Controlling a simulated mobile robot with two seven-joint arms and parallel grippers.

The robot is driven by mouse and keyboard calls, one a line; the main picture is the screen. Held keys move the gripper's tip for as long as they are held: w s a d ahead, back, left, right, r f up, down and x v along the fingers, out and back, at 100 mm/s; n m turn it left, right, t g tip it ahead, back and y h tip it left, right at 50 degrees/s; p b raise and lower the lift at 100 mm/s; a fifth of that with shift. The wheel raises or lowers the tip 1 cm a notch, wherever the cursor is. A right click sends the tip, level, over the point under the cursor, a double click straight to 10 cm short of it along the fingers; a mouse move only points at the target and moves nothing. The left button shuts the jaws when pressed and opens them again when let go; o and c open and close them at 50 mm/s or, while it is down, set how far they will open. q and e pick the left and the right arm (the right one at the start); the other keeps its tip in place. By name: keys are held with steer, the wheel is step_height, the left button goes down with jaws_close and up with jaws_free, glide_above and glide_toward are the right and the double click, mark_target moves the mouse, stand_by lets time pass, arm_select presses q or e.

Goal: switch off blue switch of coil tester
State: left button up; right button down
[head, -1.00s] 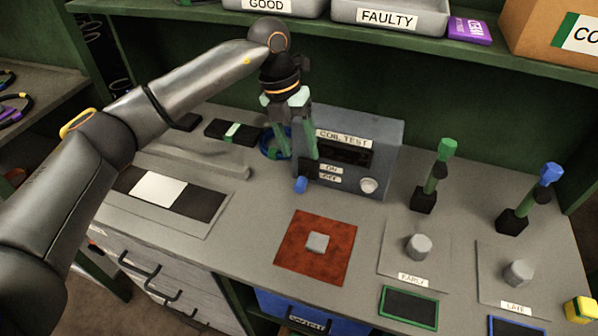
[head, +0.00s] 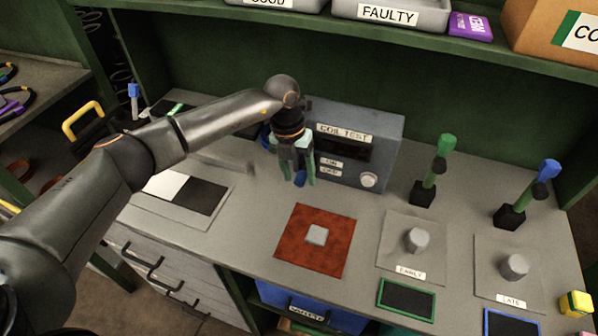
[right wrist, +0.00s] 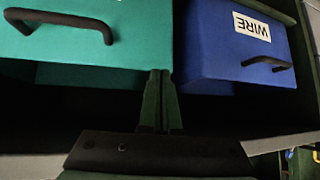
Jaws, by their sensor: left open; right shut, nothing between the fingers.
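The coil tester (head: 386,138) is a grey box at the back of the bench, with a COIL TEST label, ON and OFF labels and a round knob. Its blue switch (head: 299,178) shows low at the left of the front, its tip pointing down. My left gripper (head: 299,184) is open in front of the tester's left side, pointing down, its green fingers on either side of the blue tip. Contact cannot be told. The switch's base is hidden. My right gripper (right wrist: 161,102) is shut and empty in the right wrist view, low by the bins.
A red mat (head: 296,255) with a grey block lies in front of the tester. Upright green-topped (head: 446,145) and blue-topped (head: 549,170) tools stand at the right. A teal bin (right wrist: 85,50) and a blue WIRE bin (right wrist: 225,60) face my right gripper.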

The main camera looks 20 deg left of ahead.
arm_select(q)
steer(key=shift+f, duration=0.1)
jaws_close()
stand_by(0.5)
